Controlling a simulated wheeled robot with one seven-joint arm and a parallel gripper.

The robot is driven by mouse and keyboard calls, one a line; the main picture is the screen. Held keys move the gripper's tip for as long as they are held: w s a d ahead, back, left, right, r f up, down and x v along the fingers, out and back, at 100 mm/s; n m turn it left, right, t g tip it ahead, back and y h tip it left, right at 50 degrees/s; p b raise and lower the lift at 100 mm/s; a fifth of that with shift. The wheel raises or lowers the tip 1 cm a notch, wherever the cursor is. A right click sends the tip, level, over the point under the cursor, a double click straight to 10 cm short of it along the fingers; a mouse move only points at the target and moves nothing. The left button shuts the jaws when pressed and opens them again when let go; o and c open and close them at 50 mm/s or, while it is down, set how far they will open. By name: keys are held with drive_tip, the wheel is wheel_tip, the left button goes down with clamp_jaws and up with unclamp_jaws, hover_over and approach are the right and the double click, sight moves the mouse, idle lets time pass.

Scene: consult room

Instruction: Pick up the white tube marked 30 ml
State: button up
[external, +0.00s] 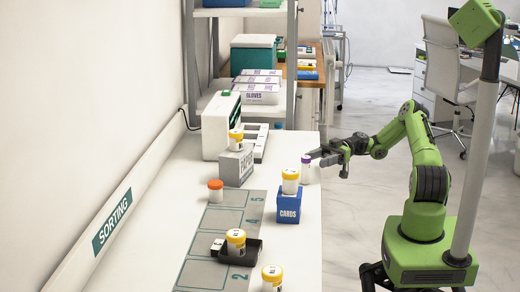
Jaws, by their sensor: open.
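A small white tube with a purple cap (306,172) stands upright at the right edge of the white table. My gripper (320,157) reaches in from the right at about cap height. Its jaws are open, with the fingertips close to the tube; I cannot tell whether they touch it or are around it. White containers with yellow caps stand on the blue CARDS box (290,187), on a grey box (235,145), in a black tray (236,246) and at the table's front (272,281). One with an orange cap (215,194) stands on the mat. Volume markings are too small to read.
The blue CARDS box (289,208) stands just in front of the purple-capped tube. The grey box (236,168) and a white machine (216,128) are farther back. A numbered grey mat (200,272) and black tray (257,250) lie on the table. Shelves with glove boxes (262,97) stand behind.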

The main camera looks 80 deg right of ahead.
sight(306, 162)
drive_tip(key=b+x, duration=0.1)
drive_tip(key=x, duration=0.5)
drive_tip(key=shift+s+d, duration=0.1)
drive_tip(key=c, duration=1)
drive_tip(key=shift+r, duration=0.2)
